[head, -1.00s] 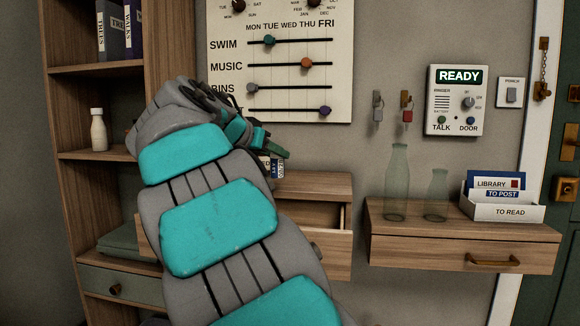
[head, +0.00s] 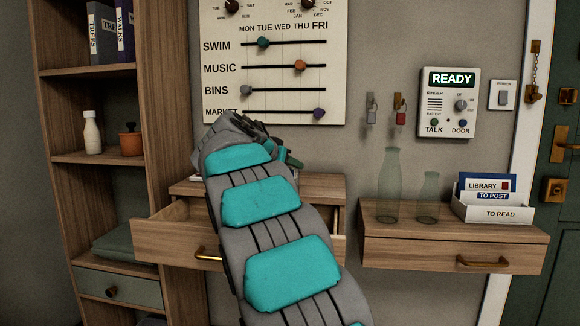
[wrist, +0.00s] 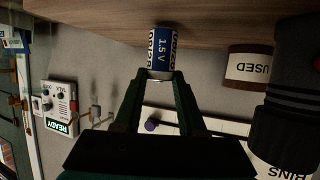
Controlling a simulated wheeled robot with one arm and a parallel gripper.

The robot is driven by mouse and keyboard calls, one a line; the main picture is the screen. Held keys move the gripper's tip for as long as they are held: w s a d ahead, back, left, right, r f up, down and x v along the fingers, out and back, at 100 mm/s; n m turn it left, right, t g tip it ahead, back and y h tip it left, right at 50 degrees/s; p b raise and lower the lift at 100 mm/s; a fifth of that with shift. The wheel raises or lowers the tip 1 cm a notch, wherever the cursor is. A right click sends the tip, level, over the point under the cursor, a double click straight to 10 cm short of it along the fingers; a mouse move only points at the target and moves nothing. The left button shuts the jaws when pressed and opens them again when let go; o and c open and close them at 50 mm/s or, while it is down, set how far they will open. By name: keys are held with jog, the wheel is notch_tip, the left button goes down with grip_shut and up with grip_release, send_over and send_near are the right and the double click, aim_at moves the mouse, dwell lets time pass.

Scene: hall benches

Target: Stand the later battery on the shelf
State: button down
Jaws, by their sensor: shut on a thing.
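My gripper (wrist: 160,76) is shut on a battery (wrist: 160,48) with a blue 1.5 V label and white bands bearing dates too small to read surely. The wrist view is upside down. The battery's far end is at or very near the wooden shelf top (wrist: 110,12); I cannot tell whether it touches. In the head view my gripper (head: 287,158) is mostly hidden behind my arm, above the wooden shelf (head: 325,187), and the battery is hidden. No second battery shows.
A round holder marked USED (wrist: 250,66) stands beside the battery, near a dark ribbed cylinder (wrist: 290,80). Below the shelf a drawer (head: 175,240) is pulled open. Glass bottles (head: 389,188) and a letter box (head: 500,210) stand on the right shelf. A slider board (head: 280,75) hangs behind.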

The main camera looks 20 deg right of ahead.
jog(key=shift+f, duration=0.35)
jog(key=shift+f, duration=0.15)
jog(key=c, duration=0.5)
grip_release()
jog(key=shift+r, duration=0.2)
jog(key=b+v, duration=0.1)
jog(key=v, duration=1.1)
